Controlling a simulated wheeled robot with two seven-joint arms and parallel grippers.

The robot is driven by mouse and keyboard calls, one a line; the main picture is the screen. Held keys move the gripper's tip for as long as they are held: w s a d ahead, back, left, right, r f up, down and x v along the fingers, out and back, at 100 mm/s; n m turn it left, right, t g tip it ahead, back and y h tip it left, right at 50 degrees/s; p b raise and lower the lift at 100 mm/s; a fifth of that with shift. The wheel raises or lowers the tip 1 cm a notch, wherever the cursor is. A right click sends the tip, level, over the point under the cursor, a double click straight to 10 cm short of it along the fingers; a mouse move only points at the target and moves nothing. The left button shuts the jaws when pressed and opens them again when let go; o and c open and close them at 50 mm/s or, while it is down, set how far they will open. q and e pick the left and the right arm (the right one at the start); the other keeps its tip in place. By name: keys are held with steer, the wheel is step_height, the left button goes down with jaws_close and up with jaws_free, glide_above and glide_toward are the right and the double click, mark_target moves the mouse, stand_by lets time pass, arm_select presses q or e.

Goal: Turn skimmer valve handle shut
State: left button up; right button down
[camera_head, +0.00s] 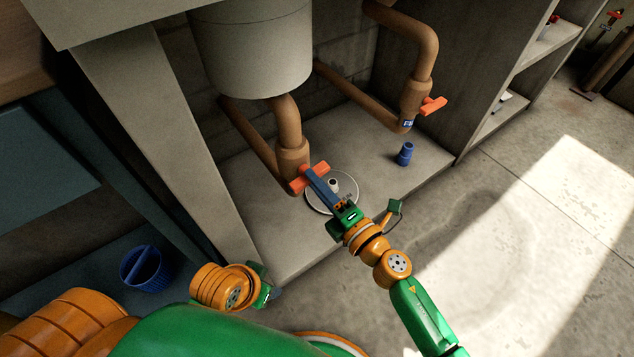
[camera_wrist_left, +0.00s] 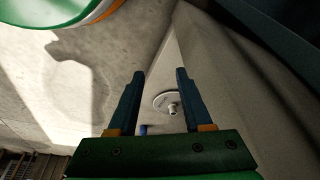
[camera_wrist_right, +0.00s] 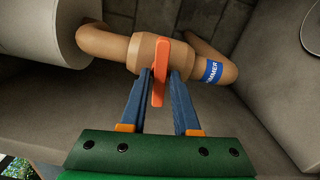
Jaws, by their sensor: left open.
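The skimmer valve handle (camera_head: 299,184) is an orange-red lever on the brown pipe under the grey tank. In the right wrist view the handle (camera_wrist_right: 160,72) lies crosswise to the pipe, beside a blue label (camera_wrist_right: 213,72) reading "SKIMMER". My right gripper (camera_head: 309,174) reaches it; its blue fingers (camera_wrist_right: 161,72) sit on both sides of the handle, close against it, and hide part of it in the head view. My left gripper (camera_head: 277,293) is low at the front, away from the valve. In the left wrist view its fingers (camera_wrist_left: 159,71) are apart and empty.
A second orange-handled valve (camera_head: 432,105) is on the right pipe. A blue fitting (camera_head: 405,154) stands on the slab, and a round pale lid (camera_head: 347,203) lies beneath my right gripper. A blue basket (camera_head: 145,268) is at left. A shelf unit (camera_head: 490,95) stands right; open floor lies in front.

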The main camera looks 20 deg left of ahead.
steer(key=shift+m+p, duration=0.45)
steer(key=shift+m, duration=0.55)
steer(key=c, duration=0.8)
jaws_free()
arm_select(q)
steer(key=shift+x, duration=1.1)
arm_select(e)
steer(key=shift+d, duration=0.1)
arm_select(q)
step_height(320, 180, down, 3)
steer(key=shift+f+g+p, duration=0.2)
steer(key=shift+g+p, duration=0.1)
steer(key=shift+p, duration=0.45)
arm_select(e)
steer(key=v, duration=0.7)
